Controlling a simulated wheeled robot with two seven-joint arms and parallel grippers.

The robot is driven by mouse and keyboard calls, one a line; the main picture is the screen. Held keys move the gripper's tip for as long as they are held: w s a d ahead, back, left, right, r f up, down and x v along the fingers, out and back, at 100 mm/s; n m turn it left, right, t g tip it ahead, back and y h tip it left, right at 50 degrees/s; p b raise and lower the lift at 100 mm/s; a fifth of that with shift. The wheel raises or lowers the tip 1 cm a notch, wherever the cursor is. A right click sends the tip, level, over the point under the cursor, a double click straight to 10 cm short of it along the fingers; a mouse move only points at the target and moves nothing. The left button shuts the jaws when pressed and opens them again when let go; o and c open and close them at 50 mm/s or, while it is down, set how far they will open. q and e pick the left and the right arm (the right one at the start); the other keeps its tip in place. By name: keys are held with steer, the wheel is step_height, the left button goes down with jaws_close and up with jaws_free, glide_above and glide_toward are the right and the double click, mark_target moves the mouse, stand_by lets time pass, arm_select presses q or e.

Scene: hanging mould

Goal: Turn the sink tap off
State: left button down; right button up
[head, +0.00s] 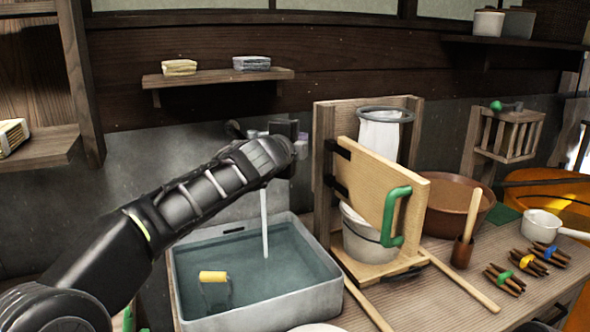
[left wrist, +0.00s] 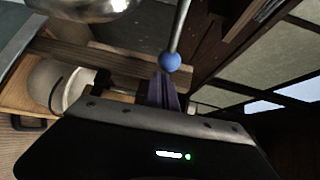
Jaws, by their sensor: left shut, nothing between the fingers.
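The sink (head: 185,292) is a grey rectangular basin holding water. A thin white stream of water (head: 264,225) falls into it. The tap's body is mostly hidden behind my left arm in the head view. My left gripper (head: 298,148) is at the wall above the sink's back right corner. In the left wrist view its fingers (left wrist: 163,92) are shut and empty. A blue ball (left wrist: 170,62) on a thin metal rod shows just beyond the fingertips; it looks like a lever knob. I cannot tell whether they touch. My right gripper is not in view.
A wooden press frame with a green handle (head: 391,216) stands right of the sink. A yellow-handled tool (head: 213,276) sits in the basin. A brown bowl (head: 452,207) and several stick bundles are farther right. A shelf (head: 217,78) hangs above the tap.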

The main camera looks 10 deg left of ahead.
arm_select(q)
steer(key=shift+w+n+y+p, duration=0.3)
steer(key=shift+w+y+p, duration=0.1)
steer(key=shift+w+p, duration=1.15)
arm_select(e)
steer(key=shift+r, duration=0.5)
arm_select(q)
steer(key=shift+w, duration=0.15)
steer(key=shift+d+b, duration=0.1)
steer(key=shift+b, duration=0.2)
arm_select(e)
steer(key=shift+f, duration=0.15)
